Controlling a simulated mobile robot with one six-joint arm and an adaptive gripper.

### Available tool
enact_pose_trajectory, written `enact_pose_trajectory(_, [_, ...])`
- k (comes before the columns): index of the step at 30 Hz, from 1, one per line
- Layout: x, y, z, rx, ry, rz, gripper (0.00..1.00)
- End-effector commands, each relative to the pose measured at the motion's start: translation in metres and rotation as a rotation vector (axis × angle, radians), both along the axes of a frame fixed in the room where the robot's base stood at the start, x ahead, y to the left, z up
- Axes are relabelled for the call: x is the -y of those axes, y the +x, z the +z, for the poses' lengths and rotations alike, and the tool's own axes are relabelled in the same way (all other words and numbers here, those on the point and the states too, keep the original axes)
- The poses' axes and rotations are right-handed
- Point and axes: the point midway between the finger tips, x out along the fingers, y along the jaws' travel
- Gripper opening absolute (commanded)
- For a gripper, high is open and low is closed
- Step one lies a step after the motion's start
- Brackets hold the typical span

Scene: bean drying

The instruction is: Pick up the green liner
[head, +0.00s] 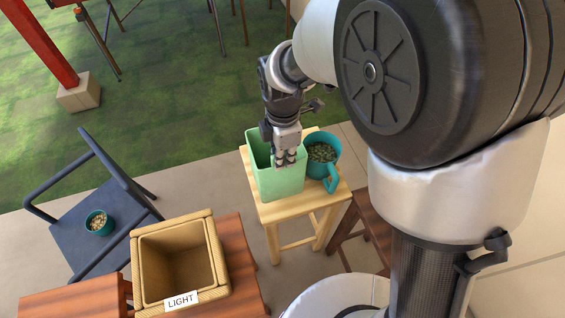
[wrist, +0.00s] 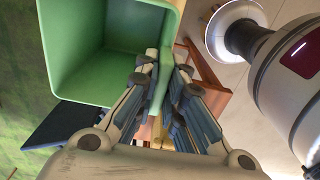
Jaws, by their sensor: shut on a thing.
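The green liner (head: 280,183) is an open, empty-looking square bin standing upright on a light wooden stool (head: 315,194) in the head view. My gripper (head: 287,160) comes down over its right wall from above. In the wrist view the liner (wrist: 95,60) fills the upper left, and my gripper (wrist: 163,88) has its fingers on either side of the wall, shut on it. The liner's base seems to rest on the stool, though a small gap cannot be ruled out.
A teal mug (head: 329,170) with beans stands close to the liner's right. A woven box (head: 150,275) labelled LIGHT sits on a brown wooden surface at lower left. A dark chair (head: 72,213) holds a small teal cup (head: 99,223). A red post (head: 42,45) stands at upper left.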

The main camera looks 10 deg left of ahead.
Motion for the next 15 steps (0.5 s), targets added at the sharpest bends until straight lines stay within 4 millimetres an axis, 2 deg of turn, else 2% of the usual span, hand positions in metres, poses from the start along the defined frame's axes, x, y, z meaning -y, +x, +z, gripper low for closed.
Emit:
enact_pose_trajectory(1, [-0.001,0.001,0.021,0.005,0.003,0.0,0.0])
enact_pose_trajectory(6, [-0.001,0.001,0.071,0.006,0.004,0.0,0.0])
enact_pose_trajectory(12, [0.0,0.001,0.118,0.003,0.002,0.0,0.0])
enact_pose_trajectory(15, [0.0,0.001,0.133,0.003,0.002,0.0,0.0])
